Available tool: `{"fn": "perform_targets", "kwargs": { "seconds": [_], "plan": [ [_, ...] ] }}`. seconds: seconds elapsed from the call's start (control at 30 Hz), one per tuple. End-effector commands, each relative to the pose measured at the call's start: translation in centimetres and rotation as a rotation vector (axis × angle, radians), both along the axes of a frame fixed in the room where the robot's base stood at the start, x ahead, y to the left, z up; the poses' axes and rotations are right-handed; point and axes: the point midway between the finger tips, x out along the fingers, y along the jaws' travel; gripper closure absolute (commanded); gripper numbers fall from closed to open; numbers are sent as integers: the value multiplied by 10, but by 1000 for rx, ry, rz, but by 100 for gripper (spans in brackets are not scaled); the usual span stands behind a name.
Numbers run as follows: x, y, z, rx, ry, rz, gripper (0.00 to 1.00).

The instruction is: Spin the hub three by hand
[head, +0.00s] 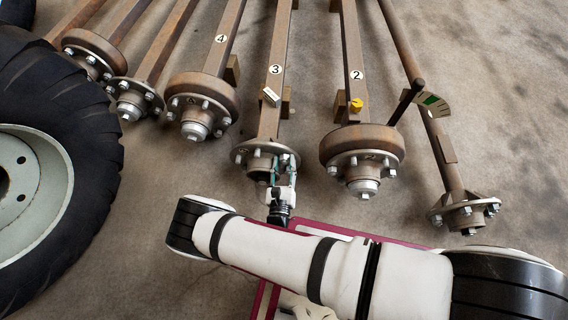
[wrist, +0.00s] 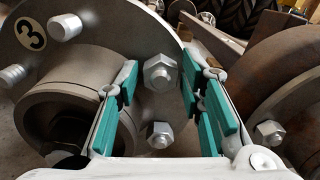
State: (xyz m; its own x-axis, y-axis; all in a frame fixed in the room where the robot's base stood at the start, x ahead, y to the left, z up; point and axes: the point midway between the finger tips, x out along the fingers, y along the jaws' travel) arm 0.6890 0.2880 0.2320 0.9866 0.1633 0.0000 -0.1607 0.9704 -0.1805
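Hub three (head: 243,154) sits at the near end of the axle beam marked 3 (head: 271,105). It has a round grey flange with studs and nuts. In the wrist view its flange (wrist: 105,50) carries a "3" label at upper left. My gripper (head: 281,172) is at the right part of the hub face and hides some of it. In the wrist view my gripper (wrist: 158,85) is open, its teal finger pads on either side of two hex nuts (wrist: 160,72) on the flange. No pad is clearly touching a nut; contact with the flange cannot be told.
Hub two (head: 362,150) with its rusty drum stands close on the right, and hub four (head: 203,105) on the left. A large tyre (head: 60,165) fills the left edge. A magenta frame (head: 262,300) lies beneath my arm. Concrete floor is open at right.

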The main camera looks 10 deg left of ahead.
Motion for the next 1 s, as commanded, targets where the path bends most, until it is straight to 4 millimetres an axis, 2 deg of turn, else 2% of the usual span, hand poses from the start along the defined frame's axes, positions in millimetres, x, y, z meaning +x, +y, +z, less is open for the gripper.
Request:
{"fn": "perform_targets", "kwargs": {
  "seconds": [0.17,0.27,0.7,0.83,1.0],
  "plan": [
    [0,0,3,0,0,0,65],
    [0,1,12,-1,-1,0,65],
    [0,1,86,1,0,0,65],
    [0,0,97,1,0,0,65],
    [0,0,100,0,0,0,65]
  ]
}}
